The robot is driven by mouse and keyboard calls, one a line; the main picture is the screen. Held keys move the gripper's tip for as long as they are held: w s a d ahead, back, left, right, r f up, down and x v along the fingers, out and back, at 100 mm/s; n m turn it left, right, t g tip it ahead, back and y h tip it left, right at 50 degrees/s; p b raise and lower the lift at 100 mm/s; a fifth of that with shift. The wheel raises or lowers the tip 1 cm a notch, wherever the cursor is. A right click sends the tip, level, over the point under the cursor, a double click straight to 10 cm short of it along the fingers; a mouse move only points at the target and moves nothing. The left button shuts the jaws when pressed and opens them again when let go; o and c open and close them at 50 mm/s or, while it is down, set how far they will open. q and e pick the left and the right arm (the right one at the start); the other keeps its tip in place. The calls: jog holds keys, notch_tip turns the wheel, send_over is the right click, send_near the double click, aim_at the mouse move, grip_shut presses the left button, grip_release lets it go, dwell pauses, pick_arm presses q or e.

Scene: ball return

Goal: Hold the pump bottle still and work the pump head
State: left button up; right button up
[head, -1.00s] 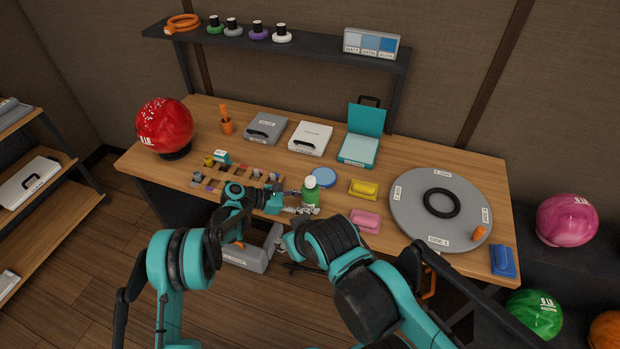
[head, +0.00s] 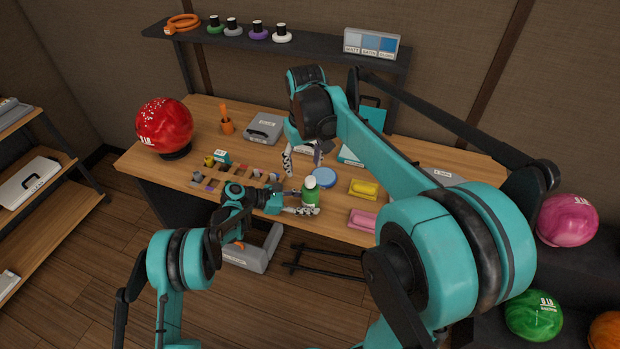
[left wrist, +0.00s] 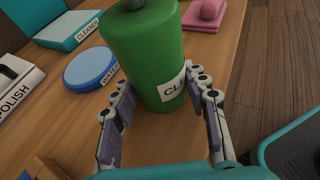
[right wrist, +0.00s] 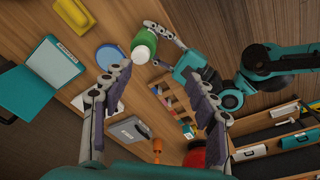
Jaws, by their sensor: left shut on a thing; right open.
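The green pump bottle (head: 310,194) with a white top stands upright near the front edge of the workbench. It fills the upper middle of the left wrist view (left wrist: 148,50), its label partly showing. My left gripper (head: 297,203) is shut on the bottle's lower body, with a finger on each side. My right gripper (head: 304,158) is raised behind the bottle, apart from it, open and empty. In the right wrist view the bottle (right wrist: 143,47) and its white top lie beyond my open fingers (right wrist: 160,95). Details of the pump head are too small to tell.
A blue round disc (head: 323,178) lies just behind the bottle. A yellow block (head: 363,188) and a pink block (head: 363,219) lie to its right. A compartment tray (head: 225,180) is at left, and a red ball (head: 164,126) stands beyond it.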

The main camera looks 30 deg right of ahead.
aim_at(310, 179)
jog(key=shift+g, duration=0.7)
jog(key=w+d+f, duration=0.1)
jog(key=d, duration=0.1)
jog(key=w+d+f, duration=0.1)
jog(key=w+d, duration=0.1)
jog(key=shift+w+f, duration=0.1)
notch_tip(310, 179, down, 10)
jog(key=shift+r, duration=0.15)
jog(key=c, duration=1.1)
